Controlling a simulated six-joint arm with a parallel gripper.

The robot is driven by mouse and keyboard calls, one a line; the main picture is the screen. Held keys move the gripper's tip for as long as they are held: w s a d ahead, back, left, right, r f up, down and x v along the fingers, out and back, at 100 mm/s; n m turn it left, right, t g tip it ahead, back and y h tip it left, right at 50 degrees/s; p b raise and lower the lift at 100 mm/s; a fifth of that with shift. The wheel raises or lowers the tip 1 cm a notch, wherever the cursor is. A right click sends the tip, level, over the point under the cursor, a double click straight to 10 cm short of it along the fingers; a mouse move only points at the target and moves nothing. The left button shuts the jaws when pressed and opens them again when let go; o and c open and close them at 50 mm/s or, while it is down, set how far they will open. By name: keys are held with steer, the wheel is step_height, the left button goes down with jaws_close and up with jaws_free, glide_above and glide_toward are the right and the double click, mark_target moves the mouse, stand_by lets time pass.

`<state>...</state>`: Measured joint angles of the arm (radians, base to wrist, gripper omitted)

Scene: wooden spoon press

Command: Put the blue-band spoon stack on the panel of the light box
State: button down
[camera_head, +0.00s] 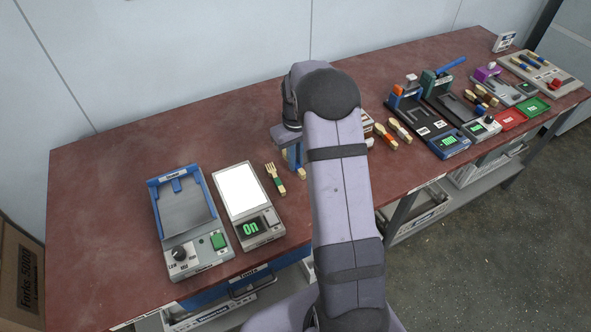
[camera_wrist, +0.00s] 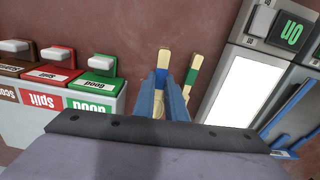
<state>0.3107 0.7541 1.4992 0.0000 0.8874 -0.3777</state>
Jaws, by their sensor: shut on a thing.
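My gripper (camera_wrist: 165,88) has blue fingers, shut on the blue-band spoon stack (camera_wrist: 164,59). In the wrist view its pale wooden end and blue band show between and beyond the fingers; the rest is hidden. I cannot tell whether it touches the table. The light box (camera_head: 263,240) stands to the left of my gripper, with a lit white panel (camera_head: 240,190) and a green "On" display. The panel also shows bare in the wrist view (camera_wrist: 233,92), right of the gripper.
A green-band wooden fork (camera_head: 275,178) lies between my gripper and the light box. A grey device with a blue frame (camera_head: 190,230) stands left of the light box. Labelled "Split" and "Good" parts (camera_wrist: 92,106) stand left in the wrist view. Several devices crowd the table's right.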

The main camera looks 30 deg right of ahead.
step_height(320, 180, up, 5)
steer(key=shift+r+b, duration=0.1)
steer(key=shift+b, duration=0.35)
steer(key=a+r+p, duration=0.1)
steer(key=a+r, duration=0.1)
steer(key=a, duration=0.6)
steer(key=a+r+p, duration=0.1)
steer(key=a, duration=0.8)
steer(key=shift+w+a+r+m, duration=0.2)
steer(key=shift+w+r+m, duration=0.05)
steer(key=shift+r+m, duration=0.15)
steer(key=shift+f, duration=0.1)
steer(key=shift+f+p, duration=1.55)
steer(key=shift+f, duration=3.4)
